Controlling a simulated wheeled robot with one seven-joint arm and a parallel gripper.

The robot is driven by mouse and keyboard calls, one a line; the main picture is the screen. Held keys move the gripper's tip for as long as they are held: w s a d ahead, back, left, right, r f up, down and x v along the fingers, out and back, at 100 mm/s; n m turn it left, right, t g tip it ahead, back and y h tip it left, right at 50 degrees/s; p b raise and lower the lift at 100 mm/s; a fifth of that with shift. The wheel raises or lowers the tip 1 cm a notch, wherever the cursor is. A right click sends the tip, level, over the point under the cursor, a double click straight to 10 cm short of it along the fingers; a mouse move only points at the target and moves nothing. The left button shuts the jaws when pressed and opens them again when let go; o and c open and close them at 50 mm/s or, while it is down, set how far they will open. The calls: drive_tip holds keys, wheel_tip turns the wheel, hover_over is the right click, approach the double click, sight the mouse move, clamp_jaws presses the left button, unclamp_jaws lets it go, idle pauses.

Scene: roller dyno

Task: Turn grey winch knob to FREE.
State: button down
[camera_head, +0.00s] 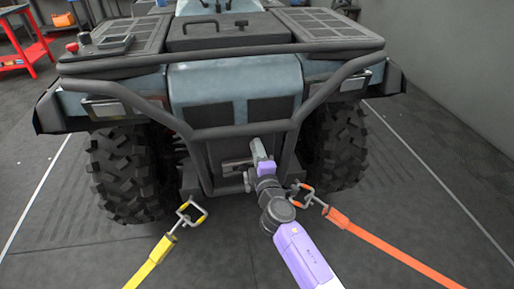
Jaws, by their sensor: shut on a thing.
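The grey winch (234,164) sits low in the middle of the vehicle's front, under the bull bar. My arm, purple and dark, reaches up to it from the bottom of the view. My gripper (256,148) is at the right end of the winch, shut on what looks like the grey winch knob. My gripper and wrist hide the knob itself. The FREE marking and the knob's angle cannot be made out.
The black bull bar (226,131) frames the winch closely above and at the sides. A red cart (28,50) stands far left.

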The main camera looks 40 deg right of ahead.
drive_tip(key=shift+s+d+r+n, duration=0.1)
drive_tip(key=shift+d+r+n, duration=0.35)
drive_tip(key=shift+n, duration=0.05)
drive_tip(key=c, duration=0.9)
unclamp_jaws()
drive_tip(key=shift+a+f, duration=0.15)
drive_tip(key=shift+a, duration=0.1)
drive_tip(key=v, duration=0.7)
drive_tip(key=shift+s+a+r, duration=0.15)
drive_tip(key=shift+s+r, duration=0.05)
drive_tip(key=shift+s, duration=0.1)
